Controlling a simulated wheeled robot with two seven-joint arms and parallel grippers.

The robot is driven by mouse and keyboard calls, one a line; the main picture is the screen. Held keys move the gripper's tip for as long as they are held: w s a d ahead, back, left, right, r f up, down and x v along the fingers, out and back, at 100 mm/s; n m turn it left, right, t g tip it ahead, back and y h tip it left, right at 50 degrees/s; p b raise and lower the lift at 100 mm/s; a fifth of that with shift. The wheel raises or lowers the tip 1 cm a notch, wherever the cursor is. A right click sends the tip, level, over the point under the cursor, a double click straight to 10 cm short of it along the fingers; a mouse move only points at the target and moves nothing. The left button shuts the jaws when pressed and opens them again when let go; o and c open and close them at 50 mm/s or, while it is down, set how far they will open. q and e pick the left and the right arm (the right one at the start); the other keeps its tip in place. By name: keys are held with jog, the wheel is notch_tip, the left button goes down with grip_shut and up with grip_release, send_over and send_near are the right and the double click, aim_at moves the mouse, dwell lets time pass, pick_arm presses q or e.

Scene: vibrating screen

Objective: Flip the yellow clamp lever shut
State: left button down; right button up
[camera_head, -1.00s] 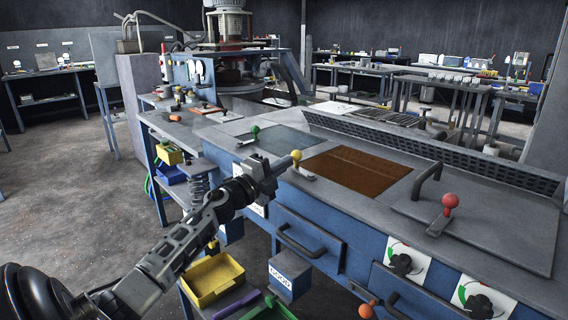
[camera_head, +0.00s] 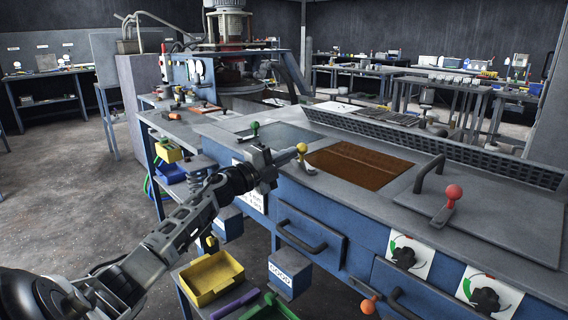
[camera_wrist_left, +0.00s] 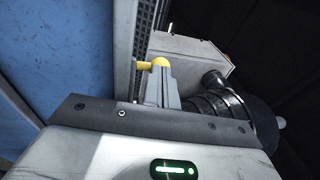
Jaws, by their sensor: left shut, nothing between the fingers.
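The yellow clamp lever's round knob (camera_head: 302,148) stands up from the front edge of the bench top, with its grey base just below it. My left gripper (camera_head: 284,158) is shut and empty, just left of the knob. In the left wrist view, the yellow knob (camera_wrist_left: 161,63) shows at the tips of the shut grey fingers (camera_wrist_left: 163,88), with a short yellow bar reaching left from it. I cannot tell whether the fingers touch the lever. The lower part of the lever is hidden in the wrist view. My right gripper is not in view.
A green-knobbed lever (camera_head: 254,126) stands to the left, and a red-knobbed lever (camera_head: 453,193) to the right. A brown screen panel (camera_head: 356,164) lies behind the yellow lever. A drawer handle (camera_head: 300,238) sticks out below. A yellow bin (camera_head: 212,280) sits low in front.

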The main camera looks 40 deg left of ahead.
pick_arm(q)
jog(key=shift+w+a, duration=0.1)
jog(key=shift+w, duration=0.8)
jog(key=shift+a+f, duration=0.1)
jog(key=s+a+f+b, duration=0.2)
jog(key=s+a, duration=0.5)
jog(key=s, duration=0.4)
jog(key=shift+s+a+f, duration=0.2)
